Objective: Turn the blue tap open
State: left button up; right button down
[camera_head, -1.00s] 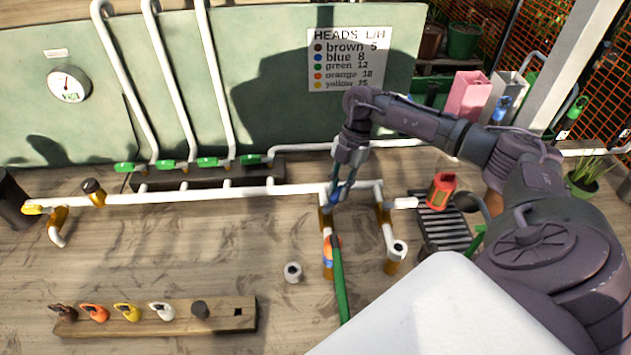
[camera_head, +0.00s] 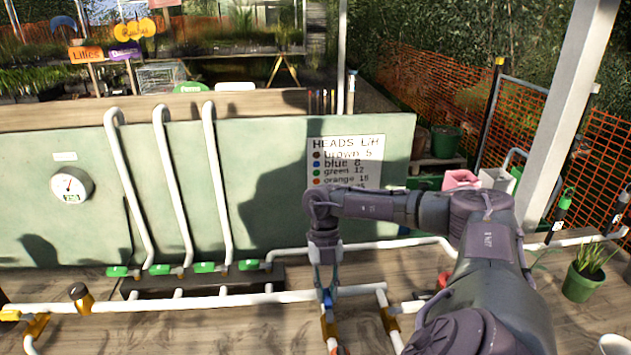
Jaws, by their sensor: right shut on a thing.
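The blue tap (camera_head: 327,298) sits on the white pipe (camera_head: 230,300) above a brass fitting (camera_head: 329,323), at the lower middle of the head view. My right gripper (camera_head: 326,285) points down at it from above. Its fingers are shut on the blue tap, and they hide part of it. How far the tap is turned cannot be told at this size. My left gripper is not in view.
Several green taps (camera_head: 204,268) line the base of the green board (camera_head: 270,190) behind the pipe. A gauge (camera_head: 71,185) and a heads list sign (camera_head: 345,160) are on the board. A red object (camera_head: 444,280) is partly behind my right arm.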

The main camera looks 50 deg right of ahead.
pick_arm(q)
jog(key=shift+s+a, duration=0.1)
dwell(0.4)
pick_arm(e)
jog(key=c, duration=1.1)
grip_release()
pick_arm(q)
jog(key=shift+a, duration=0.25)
pick_arm(e)
jog(key=shift+w+r, duration=0.1)
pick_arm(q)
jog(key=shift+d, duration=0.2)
pick_arm(e)
jog(key=v, duration=1.1)
jog(key=shift+w+d+r, duration=0.1)
jog(key=shift+w+r, duration=0.05)
jog(key=shift+r, duration=0.2)
